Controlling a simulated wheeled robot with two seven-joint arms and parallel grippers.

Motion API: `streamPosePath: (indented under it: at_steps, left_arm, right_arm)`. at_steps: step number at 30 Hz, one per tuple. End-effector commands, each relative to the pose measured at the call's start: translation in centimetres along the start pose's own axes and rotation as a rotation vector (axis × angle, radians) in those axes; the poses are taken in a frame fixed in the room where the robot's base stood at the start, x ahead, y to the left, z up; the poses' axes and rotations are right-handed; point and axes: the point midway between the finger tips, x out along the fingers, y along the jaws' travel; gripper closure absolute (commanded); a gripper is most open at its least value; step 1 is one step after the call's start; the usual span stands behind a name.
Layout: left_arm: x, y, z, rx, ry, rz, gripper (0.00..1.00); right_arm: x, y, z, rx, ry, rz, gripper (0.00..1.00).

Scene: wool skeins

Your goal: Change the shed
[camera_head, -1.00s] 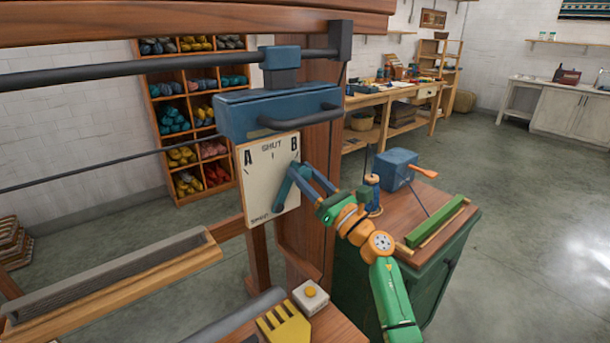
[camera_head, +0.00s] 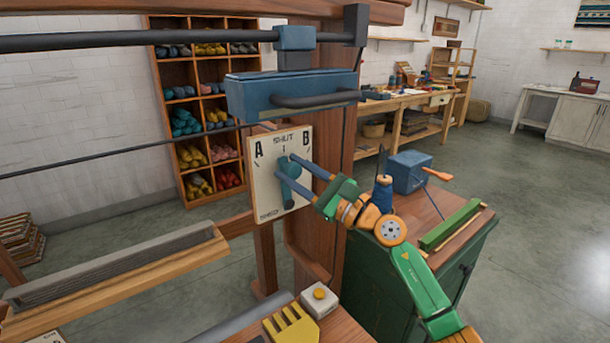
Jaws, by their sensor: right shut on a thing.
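A cream shed plate (camera_head: 265,182) marked A, SHUT and B is mounted on the loom's wooden post. Its teal lever (camera_head: 287,192) stands nearly upright, its upper end below the SHUT mark. My right gripper (camera_head: 285,166) reaches in from the right with its two blue fingers on the upper part of the lever, shut on it. The fingers partly hide the lever. My left gripper is not in view.
A blue box with a dark handle (camera_head: 290,92) hangs just above the plate. A green cabinet (camera_head: 405,275) with a blue winder (camera_head: 408,172) stands at right. A yellow comb (camera_head: 290,325) and a small button box (camera_head: 319,299) lie below. The floor at right is clear.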

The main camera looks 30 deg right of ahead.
Motion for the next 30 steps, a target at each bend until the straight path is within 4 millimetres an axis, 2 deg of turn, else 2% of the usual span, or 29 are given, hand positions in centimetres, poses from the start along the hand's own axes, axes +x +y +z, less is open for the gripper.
streamPosePath:
  at_steps: [6, 15, 30]
  left_arm:
    - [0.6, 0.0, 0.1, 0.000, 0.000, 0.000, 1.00]
    - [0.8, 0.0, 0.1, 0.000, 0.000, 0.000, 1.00]
    - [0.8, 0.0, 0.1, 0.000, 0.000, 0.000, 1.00]
  right_arm:
    - [0.4, 1.6, 0.5, -0.169, 0.021, 0.068, 1.00]
    - [0.8, 3.3, 0.8, -0.331, 0.043, 0.133, 1.00]
    - [0.9, 4.1, 0.9, -0.416, 0.054, 0.166, 1.00]
